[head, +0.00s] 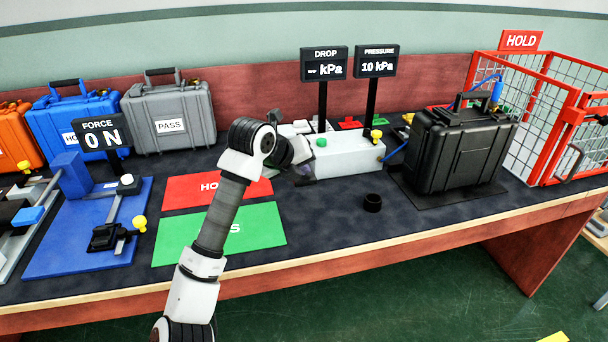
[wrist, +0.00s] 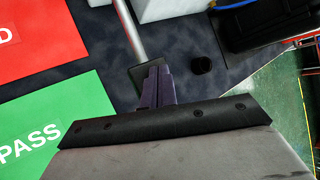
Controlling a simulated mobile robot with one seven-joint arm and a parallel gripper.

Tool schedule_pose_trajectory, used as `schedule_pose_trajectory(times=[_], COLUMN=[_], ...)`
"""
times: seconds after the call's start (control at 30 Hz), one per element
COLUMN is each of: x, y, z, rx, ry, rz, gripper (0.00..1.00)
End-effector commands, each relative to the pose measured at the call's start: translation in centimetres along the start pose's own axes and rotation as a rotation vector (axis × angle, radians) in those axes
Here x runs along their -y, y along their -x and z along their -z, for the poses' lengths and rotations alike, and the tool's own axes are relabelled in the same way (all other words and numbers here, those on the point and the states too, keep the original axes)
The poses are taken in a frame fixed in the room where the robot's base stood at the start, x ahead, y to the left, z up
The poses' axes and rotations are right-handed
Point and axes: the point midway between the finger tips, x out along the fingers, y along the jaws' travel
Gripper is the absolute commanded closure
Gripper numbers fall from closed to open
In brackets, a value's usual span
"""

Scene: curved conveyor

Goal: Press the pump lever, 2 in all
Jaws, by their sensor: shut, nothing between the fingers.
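The white pump box (head: 350,157) stands at mid-table, with a green button (head: 321,142) and a yellow knob on it. In the wrist view, the pump lever is a grey metal rod (wrist: 127,32) ending in a dark flat pad (wrist: 138,73). My gripper (wrist: 158,80) is shut and empty, its fingertips over the pad's edge; I cannot tell whether they touch it. In the head view my gripper (head: 308,173) is left of the box, and my arm hides most of the lever. The pressure display (head: 376,62) reads 10 kPa; the drop display (head: 324,64) shows a dash.
A black case (head: 460,150) stands on a dark mat, joined to the box by a blue hose. A small black ring (head: 373,203) lies in front of the box. Red (head: 190,190) and green (head: 190,238) mats lie left. A red wire cage (head: 560,120) is far right.

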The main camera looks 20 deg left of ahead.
Motion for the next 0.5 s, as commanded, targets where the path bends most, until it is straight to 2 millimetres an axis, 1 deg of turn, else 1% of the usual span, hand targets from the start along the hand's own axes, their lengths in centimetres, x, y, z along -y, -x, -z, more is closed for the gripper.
schedule_pose_trajectory(times=[0.5], x=[-0.38], y=[-0.55], z=[0.40], rx=[-0.002], ry=[0.000], rz=[-0.001], gripper=[1.00])
